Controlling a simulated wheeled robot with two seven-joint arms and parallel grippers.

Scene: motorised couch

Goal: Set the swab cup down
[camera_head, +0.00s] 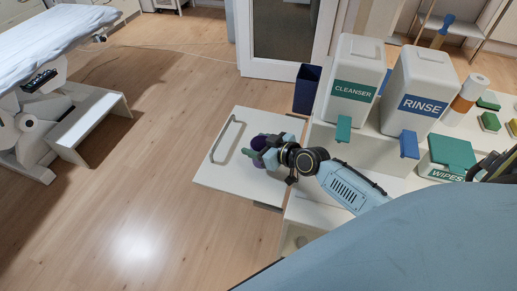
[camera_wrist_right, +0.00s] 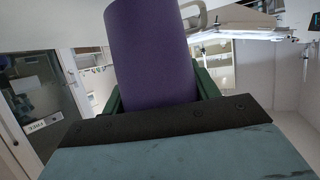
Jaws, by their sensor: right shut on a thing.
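The swab cup is a purple cylinder (camera_wrist_right: 150,55) that fills the upper middle of the right wrist view. My right gripper is shut on it, with a green finger on each side of the cup. In the head view only a little purple of the cup (camera_head: 258,142) shows beside my right gripper (camera_head: 266,153). Both are over the white panel (camera_head: 211,178) with a raised handle, at the left end of the white counter. The cup's underside is hidden, so I cannot tell whether it touches the panel. My left gripper is not in view.
A cleanser bottle (camera_head: 354,80) and a rinse bottle (camera_head: 419,90) stand on a raised block right of my gripper. A dark blue bin (camera_head: 306,90) is behind. A wipes box (camera_head: 447,158) sits further right. The panel's left part and the floor beyond are clear.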

